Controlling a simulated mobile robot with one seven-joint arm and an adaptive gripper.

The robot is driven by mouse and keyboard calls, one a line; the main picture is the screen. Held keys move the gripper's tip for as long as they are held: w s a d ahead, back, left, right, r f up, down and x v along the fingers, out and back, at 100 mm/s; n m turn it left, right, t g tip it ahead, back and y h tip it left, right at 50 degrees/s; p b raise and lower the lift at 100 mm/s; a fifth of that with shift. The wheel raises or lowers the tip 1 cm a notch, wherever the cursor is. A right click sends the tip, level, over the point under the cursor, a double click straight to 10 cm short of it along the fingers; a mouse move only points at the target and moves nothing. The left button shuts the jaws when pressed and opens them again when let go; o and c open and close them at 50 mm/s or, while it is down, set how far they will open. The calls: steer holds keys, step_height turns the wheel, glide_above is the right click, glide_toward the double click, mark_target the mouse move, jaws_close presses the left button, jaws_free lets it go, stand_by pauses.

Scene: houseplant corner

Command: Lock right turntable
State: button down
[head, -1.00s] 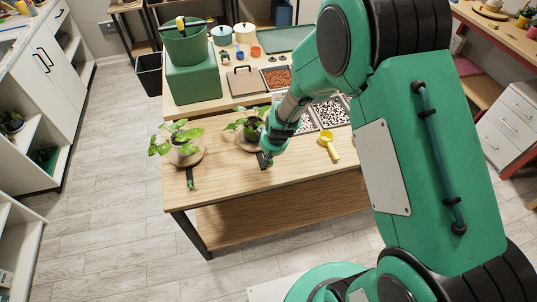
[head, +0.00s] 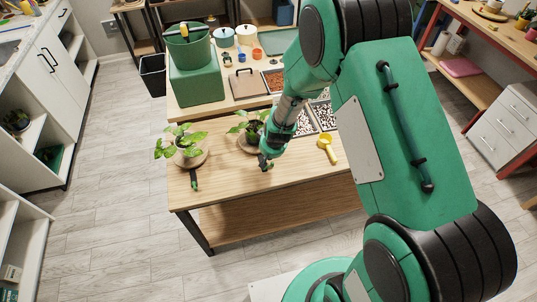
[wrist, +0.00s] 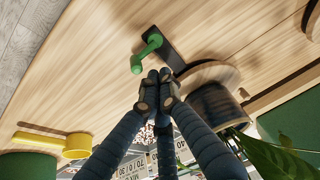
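The right turntable (head: 243,146) is a round wooden disc on the table bearing a potted plant (head: 252,126); my arm partly covers it. In the wrist view its disc (wrist: 190,73) carries a dark pot (wrist: 214,104). A dark strip (wrist: 172,60) runs out from the disc, with a green lever (wrist: 150,47) on it. My gripper (wrist: 158,82) has its fingertips together, just beside the lever's green end and the strip; nothing shows between them. Whether they touch the lever I cannot tell. In the head view my gripper (head: 264,162) is low over the table's front part.
The left turntable (head: 201,163) bears another plant (head: 185,141), with its own dark, green-tipped lever (head: 194,180) in front. A yellow scoop (head: 327,148) lies to the right, near the pebble trays (head: 325,117). A green box (head: 196,84) stands behind. The front tabletop is mostly clear.

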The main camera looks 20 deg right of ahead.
mark_target(273, 164)
steer(key=shift+s+m+p, duration=0.1)
steer(key=shift+m+p, duration=0.5)
steer(key=shift+p, duration=2.15)
steer(key=shift+s+d+m+h+p, duration=0.4)
steer(key=shift+s+p, duration=0.1)
steer(key=shift+p, duration=1.9)
steer(key=shift+s+r+m+p, duration=0.2)
steer(key=shift+m+p, duration=0.4)
steer(key=shift+p, duration=1)
steer(key=shift+s+m+h+p, duration=0.2)
steer(key=shift+m+h+p, duration=0.3)
steer(key=shift+p, duration=0.75)
steer(key=shift+s+d+f+m+p, duration=0.1)
steer(key=shift+s+f+m+p, duration=0.1)
steer(key=shift+m+p, duration=0.2)
steer(key=shift+s, duration=0.55)
steer(key=shift+s+r+m+p, duration=0.1)
steer(key=shift+s+m+p, duration=0.15)
steer(key=shift+m+p, duration=0.5)
steer(key=shift+s+a, duration=0.2)
steer(key=shift+a, duration=0.05)
steer(key=shift+s+a, duration=0.2)
steer(key=shift+s, duration=0.05)
